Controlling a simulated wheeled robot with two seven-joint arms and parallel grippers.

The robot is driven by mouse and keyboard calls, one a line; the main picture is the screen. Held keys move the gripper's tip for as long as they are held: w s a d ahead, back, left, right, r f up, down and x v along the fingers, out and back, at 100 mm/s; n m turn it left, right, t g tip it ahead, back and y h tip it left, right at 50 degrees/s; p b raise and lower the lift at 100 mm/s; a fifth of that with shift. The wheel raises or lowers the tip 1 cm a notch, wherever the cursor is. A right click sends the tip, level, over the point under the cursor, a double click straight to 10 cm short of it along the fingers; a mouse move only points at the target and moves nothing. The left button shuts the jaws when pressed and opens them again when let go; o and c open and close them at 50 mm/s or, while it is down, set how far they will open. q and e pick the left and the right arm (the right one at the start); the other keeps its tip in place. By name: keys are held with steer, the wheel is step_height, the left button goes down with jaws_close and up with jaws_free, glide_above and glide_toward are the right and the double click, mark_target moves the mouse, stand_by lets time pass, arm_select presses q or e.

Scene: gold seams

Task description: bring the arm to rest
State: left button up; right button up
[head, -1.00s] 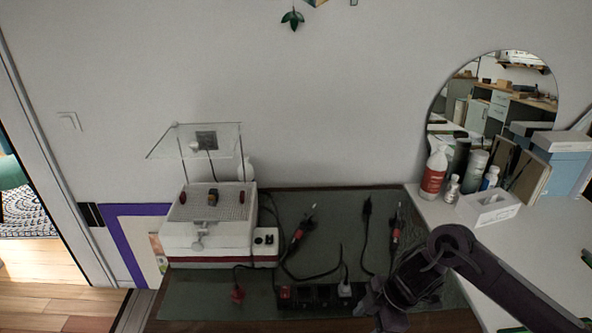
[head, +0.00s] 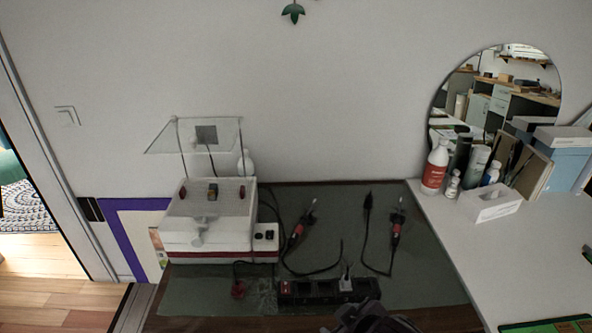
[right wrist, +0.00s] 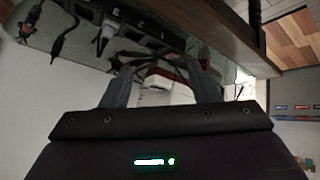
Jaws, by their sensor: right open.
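My right gripper (right wrist: 160,88) shows in the right wrist view with its two dark fingers apart and nothing visible between them. In the head view, part of my right arm or gripper shows as a dark shape at the bottom edge, just in front of the power strip (head: 330,290); its fingertips cannot be made out there. My left gripper is in neither view.
A dark green mat (head: 200,295) covers the bench. It carries a white and red box with a clear shield (head: 215,215) and two soldering-iron-like tools (head: 303,228) with cables. A white table (head: 500,270) with bottles and boxes stands at right.

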steer(key=s+d+f+m+g+h, duration=0.2)
steer(key=s+d+m+g+h, duration=0.3)
steer(key=s+d, duration=0.55)
steer(key=s+f+m+y, duration=0.1)
steer(key=s+f+y, duration=0.15)
steer(key=f, duration=2.85)
steer(key=s+d+f+g, duration=0.1)
steer(key=s+f, duration=0.7)
steer(key=s, duration=0.2)
steer(key=s+d+f, duration=0.2)
steer(key=s+f, duration=0.7)
steer(key=shift+s+d+f+g, duration=0.25)
steer(key=shift+s+f+g, duration=0.05)
steer(key=shift+s+g, duration=0.1)
